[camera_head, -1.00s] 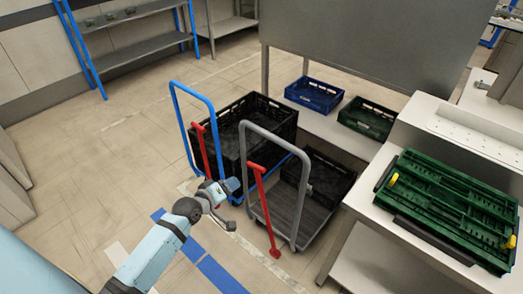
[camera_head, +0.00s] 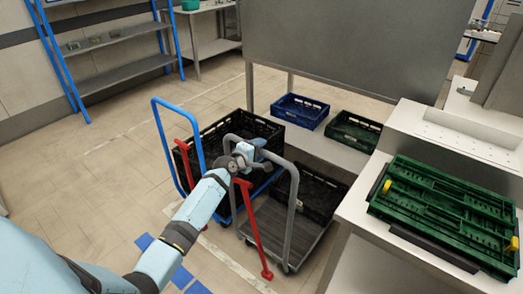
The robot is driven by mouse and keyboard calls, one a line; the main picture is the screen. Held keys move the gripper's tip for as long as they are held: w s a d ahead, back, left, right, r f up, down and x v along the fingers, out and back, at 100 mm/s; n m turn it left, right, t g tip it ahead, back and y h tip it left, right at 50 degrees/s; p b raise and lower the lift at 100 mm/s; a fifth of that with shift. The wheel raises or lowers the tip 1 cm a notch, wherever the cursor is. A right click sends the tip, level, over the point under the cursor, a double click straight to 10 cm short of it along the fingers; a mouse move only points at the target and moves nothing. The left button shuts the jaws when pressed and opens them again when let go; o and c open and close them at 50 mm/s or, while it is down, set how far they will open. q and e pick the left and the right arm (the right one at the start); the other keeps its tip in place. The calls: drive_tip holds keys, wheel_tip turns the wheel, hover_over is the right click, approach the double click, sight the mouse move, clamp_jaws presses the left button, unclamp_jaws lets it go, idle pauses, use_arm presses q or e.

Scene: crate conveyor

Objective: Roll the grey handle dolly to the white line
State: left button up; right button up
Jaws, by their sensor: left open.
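The grey handle dolly (camera_head: 296,246) stands on the floor at the centre, with its grey tubular handle (camera_head: 291,205) upright on the near left side. A black crate (camera_head: 322,190) sits on its deck. A red lever (camera_head: 256,232) stands at its near side. My left gripper (camera_head: 256,152) is at the top bar of the grey handle and is open; its fingers are partly hidden, so contact is unclear. A whitish line (camera_head: 236,266) runs along the floor in front of the dolly. My right gripper is out of view.
A blue handle dolly (camera_head: 157,135) with a large black crate (camera_head: 275,130) stands close on the left. A workbench with a green crate (camera_head: 450,213) is at the right. Blue and green crates sit on a low shelf behind. The floor at left is open.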

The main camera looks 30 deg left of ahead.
use_arm(q)
drive_tip(key=shift+x, duration=0.9)
drive_tip(key=shift+c, duration=0.5)
clamp_jaws()
